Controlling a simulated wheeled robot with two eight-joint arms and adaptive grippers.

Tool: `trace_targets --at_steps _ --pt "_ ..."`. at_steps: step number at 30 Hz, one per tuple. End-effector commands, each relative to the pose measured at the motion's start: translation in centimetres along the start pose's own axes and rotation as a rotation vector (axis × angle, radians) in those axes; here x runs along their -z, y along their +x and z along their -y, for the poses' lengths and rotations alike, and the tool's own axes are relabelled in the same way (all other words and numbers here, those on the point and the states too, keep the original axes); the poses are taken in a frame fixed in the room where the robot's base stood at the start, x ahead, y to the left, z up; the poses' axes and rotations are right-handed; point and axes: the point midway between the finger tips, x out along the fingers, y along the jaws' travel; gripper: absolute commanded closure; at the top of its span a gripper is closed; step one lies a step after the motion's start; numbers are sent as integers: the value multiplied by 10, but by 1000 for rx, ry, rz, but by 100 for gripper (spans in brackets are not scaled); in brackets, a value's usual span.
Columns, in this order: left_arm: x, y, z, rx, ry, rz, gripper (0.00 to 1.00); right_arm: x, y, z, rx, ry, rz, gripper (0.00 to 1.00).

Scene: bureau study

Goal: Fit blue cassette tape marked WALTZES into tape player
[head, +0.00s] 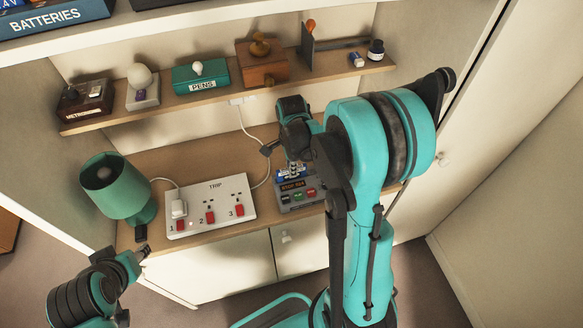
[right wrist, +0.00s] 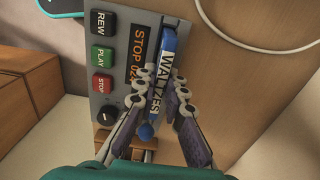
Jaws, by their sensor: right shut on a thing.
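The blue cassette tape marked WALTZES (right wrist: 168,45) is held between the fingers of my right gripper (right wrist: 165,88), with its label edge facing the wrist camera. In the head view my right gripper (head: 293,163) is above the back of the grey tape player (head: 299,199), and a bit of the blue cassette (head: 289,173) shows below it. The player (right wrist: 118,20) has an orange display and lies right beside the cassette. I cannot tell whether the cassette is inside the player's slot. My left gripper (head: 141,243) is low at the left near the lamp; its finger opening is unclear.
A green lamp (head: 117,185) stands farther left. A shelf (head: 225,97) with several objects runs above the desk. A white cable (right wrist: 255,40) curves near the gripper.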

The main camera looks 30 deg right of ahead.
Motion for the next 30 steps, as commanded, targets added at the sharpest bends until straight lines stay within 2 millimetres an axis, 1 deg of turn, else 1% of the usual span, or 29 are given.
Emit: trace_targets --at_steps 27,30 --pt "-10 14 0 0 0 0 60 0 19 0 0 0 0 100" --pt "-10 13 0 0 0 0 60 0 18 0 0 0 0 100"
